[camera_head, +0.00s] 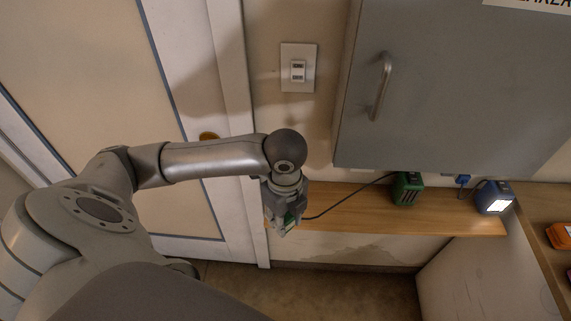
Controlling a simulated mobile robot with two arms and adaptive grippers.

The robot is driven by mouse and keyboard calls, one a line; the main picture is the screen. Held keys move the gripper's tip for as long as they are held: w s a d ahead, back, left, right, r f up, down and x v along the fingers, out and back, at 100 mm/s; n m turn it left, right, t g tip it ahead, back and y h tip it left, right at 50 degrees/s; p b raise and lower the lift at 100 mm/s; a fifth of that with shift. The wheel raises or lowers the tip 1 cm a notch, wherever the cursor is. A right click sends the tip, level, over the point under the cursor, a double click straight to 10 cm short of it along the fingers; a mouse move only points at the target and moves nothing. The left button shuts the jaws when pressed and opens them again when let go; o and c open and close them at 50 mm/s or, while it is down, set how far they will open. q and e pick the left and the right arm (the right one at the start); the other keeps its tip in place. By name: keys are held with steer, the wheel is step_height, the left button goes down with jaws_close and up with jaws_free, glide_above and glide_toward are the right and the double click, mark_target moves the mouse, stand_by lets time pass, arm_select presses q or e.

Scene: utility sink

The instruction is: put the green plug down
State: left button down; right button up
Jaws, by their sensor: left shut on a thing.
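My left gripper (283,229) is over the left end of a wooden shelf (345,206), pointing down. It is shut on the green plug (289,217), of which only a small green part shows between the fingers. A dark cable (345,197) runs from near the gripper to a green box (407,189) on the shelf. I cannot tell whether the plug touches the shelf. My right gripper is not in view.
A blue box (494,197) with a lit face and a blue plug (462,181) are at the shelf's right. A grey cabinet (455,90) hangs above. A wall plate (298,68) is on the wall. An orange object (560,236) lies at the far right. The shelf's middle is mostly clear.

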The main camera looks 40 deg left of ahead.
arm_select(q)
steer(key=w+a+f, duration=0.1)
steer(key=w+f, duration=0.1)
steer(key=w, duration=0.1)
steer(key=w+a+f+p, duration=0.1)
steer(key=w+a+f, duration=0.1)
steer(key=f, duration=0.1)
steer(key=w+a+f, duration=0.2)
steer(key=w, duration=0.1)
steer(key=shift+w+f+p, duration=0.2)
steer(key=shift+w+p, duration=0.1)
steer(key=shift+w+a+f, duration=0.25)
steer(key=shift+w+f, duration=0.2)
steer(key=shift+f, duration=1.7)
steer(key=shift+f, duration=0.1)
steer(key=c, duration=1.1)
jaws_free()
